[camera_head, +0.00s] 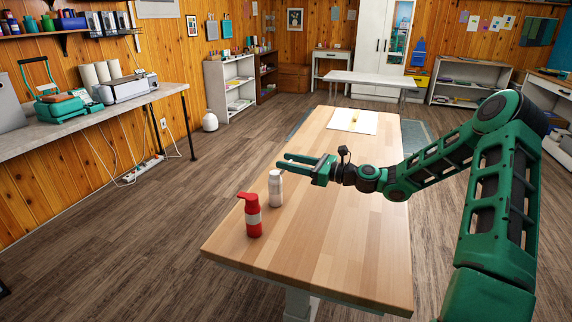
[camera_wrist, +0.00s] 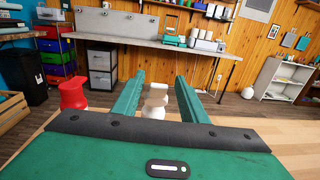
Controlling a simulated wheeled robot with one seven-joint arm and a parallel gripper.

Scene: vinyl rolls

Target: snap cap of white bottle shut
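The white bottle (camera_head: 275,190) stands upright near the left edge of the wooden table (camera_head: 330,250). In the wrist view the white bottle (camera_wrist: 154,104) shows between the fingers, with a paler piece at its top. The cap is too small to tell clearly whether it is open. My gripper (camera_head: 281,161) is open and empty, held level above the table, with its fingertips pointing left near the height of the bottle's top. In the wrist view both fingers of my gripper (camera_wrist: 160,90) are spread wide, one on either side of the bottle.
A red pump bottle (camera_head: 253,215) stands beside the white bottle, closer to the camera; it is left of the fingers in the wrist view (camera_wrist: 72,96). The table's middle and near right are clear.

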